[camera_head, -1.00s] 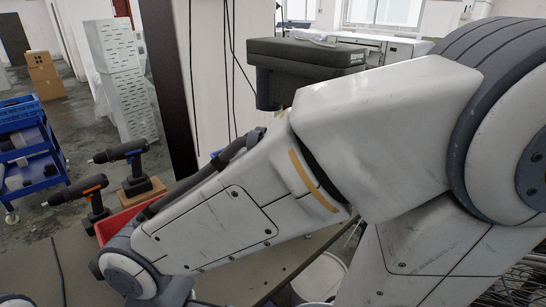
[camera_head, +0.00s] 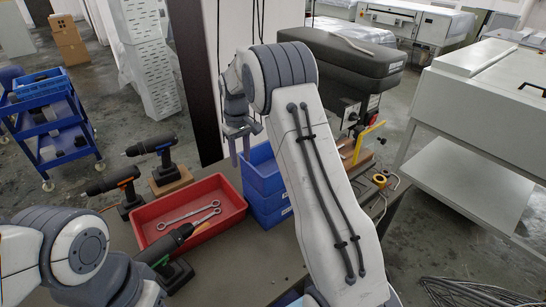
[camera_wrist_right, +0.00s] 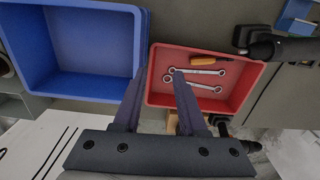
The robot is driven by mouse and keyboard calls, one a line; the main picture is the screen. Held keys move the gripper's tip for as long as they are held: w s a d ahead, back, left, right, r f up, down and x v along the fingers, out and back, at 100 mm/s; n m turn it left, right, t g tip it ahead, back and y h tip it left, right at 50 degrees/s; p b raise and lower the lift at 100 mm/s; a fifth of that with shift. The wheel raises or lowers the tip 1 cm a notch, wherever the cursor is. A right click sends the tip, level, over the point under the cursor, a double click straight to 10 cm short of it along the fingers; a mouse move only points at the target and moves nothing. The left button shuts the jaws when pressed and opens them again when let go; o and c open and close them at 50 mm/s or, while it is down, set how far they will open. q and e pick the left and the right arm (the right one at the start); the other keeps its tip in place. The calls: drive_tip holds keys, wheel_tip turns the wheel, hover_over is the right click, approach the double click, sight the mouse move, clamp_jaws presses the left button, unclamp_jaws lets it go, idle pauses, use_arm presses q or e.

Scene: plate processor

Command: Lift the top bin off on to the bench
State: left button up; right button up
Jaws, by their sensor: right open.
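The blue bins stand stacked on the bench (camera_head: 225,260), right of the red tray, partly hidden behind my right arm. The top bin (camera_head: 262,180) looks empty in the right wrist view (camera_wrist_right: 85,98). My right gripper (camera_head: 240,152) is open above the stack, fingers pointing down. In the right wrist view its fingers (camera_wrist_right: 160,75) show at the bin's right edge, one by the blue wall and one over the red tray. I cannot tell whether they touch the wall. My left arm shows at the lower left; its gripper is out of view.
A red tray (camera_head: 240,204) with wrenches and a screwdriver lies left of the bins, touching or very close. Cordless drills (camera_head: 158,152) stand around it. A black-topped machine (camera_head: 340,55) is behind. Bare bench shows in front of the bins.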

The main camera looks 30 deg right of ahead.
sight(250, 165)
drive_tip(key=d+f, duration=0.1)
drive_tip(key=d+f+p, duration=0.1)
drive_tip(key=f, duration=0.1)
drive_tip(key=w+d+f, duration=0.1)
drive_tip(key=f, duration=0.1)
drive_tip(key=shift+d+p, duration=0.25)
drive_tip(key=shift+p, duration=0.1)
drive_tip(key=shift+f, duration=0.4)
wheel_tip(250, 165, down, 5)
drive_tip(key=p, duration=0.3)
drive_tip(key=shift+d+r, duration=0.1)
drive_tip(key=shift+r, duration=0.05)
drive_tip(key=shift+f, duration=0.4)
clamp_jaws()
